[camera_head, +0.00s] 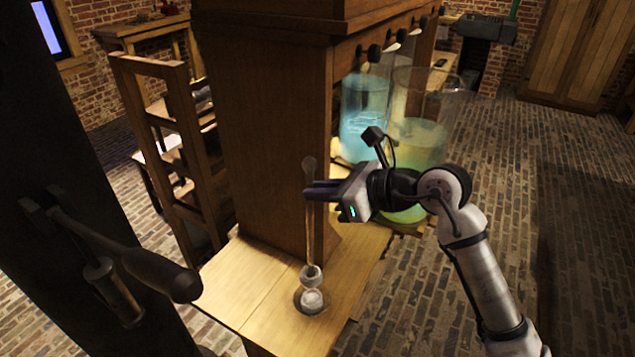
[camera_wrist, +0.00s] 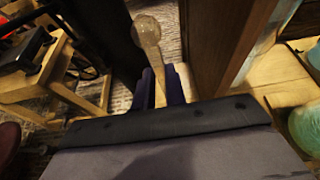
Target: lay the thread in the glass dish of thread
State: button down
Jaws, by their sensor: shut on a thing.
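A long, thin, pale brown piece with a rounded upper end (camera_head: 309,165) hangs upright in my gripper (camera_head: 308,190). I take it to be the thread, though its form is hard to make out. My gripper is shut on it just below the rounded end, which stands above the fingers in the wrist view (camera_wrist: 147,30). Its lower part runs down toward a small rounded form (camera_head: 311,272); I cannot tell whether they are joined. Just below that, a small round dish (camera_head: 299,306) with whitish contents sits on the wooden ledge. The lower end overlaps the dish's far side; contact is unclear.
A tall wooden cabinet (camera_head: 265,110) rises right behind the ledge (camera_head: 240,285). Large glass jars, one blue (camera_head: 364,115) and one yellow-green (camera_head: 420,140), stand near my arm. A wooden ladder-like frame (camera_head: 180,130) is at left. The ledge left of the dish is bare.

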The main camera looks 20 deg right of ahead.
notch_tip(320, 180, down, 6)
jog(key=shift+b, duration=0.45)
dwell(1.3)
notch_tip(320, 180, up, 8)
jog(key=p, duration=0.1)
jog(key=shift+p, duration=0.35)
dwell(0.6)
